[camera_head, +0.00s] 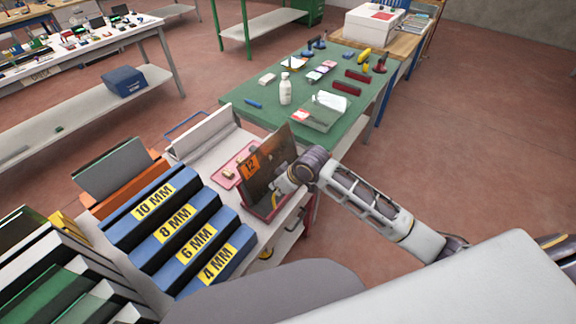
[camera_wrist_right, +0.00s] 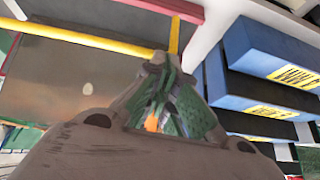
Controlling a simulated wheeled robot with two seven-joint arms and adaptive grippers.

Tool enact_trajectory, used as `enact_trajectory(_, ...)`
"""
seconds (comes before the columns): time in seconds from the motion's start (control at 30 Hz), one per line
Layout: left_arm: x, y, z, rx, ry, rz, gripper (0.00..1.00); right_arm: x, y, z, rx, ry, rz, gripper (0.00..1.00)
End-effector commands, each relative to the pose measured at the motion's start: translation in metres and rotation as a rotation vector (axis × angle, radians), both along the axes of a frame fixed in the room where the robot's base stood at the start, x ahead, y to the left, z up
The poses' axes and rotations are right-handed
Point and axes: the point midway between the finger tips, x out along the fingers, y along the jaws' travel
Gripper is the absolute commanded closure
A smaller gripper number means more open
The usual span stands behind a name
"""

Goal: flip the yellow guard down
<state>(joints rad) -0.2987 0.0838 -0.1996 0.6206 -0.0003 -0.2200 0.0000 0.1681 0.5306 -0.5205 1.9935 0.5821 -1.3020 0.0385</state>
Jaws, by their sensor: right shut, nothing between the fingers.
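The yellow guard shows in the right wrist view as yellow bars (camera_wrist_right: 100,40) along a brownish tinted panel (camera_wrist_right: 80,85). In the head view, a dark tinted panel (camera_head: 262,165) stands tilted up at the right of the white bench; a bit of yellow shows beside my gripper. My right gripper (camera_wrist_right: 165,62) is shut and empty. Its fingertips are at the corner where the yellow bars meet; I cannot tell whether they touch. In the head view the right gripper (camera_head: 285,184) is at the panel's right side, partly hidden by the wrist. My left gripper is not in view.
Blue stepped blocks (camera_head: 185,232) marked 4 to 10 MM stand left of the panel. A green table (camera_head: 250,112) with a white bottle (camera_head: 285,90) and tools stands beyond. Open floor (camera_head: 450,130) lies to the right.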

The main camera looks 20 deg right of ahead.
Motion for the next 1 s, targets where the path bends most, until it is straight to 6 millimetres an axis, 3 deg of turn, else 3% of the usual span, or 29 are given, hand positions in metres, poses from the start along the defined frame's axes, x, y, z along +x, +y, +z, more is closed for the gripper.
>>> enact_trajectory(0.37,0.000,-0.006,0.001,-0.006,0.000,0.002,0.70,0.041,-0.018,0.030,-0.024,-0.010,0.045,1.00)
enact_trajectory(0.7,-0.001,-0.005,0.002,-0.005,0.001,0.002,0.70,0.076,-0.051,0.062,-0.044,-0.006,0.039,1.00)
enact_trajectory(1.0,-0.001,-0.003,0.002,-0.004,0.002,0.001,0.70,0.089,-0.068,0.078,-0.048,0.000,0.024,1.00)
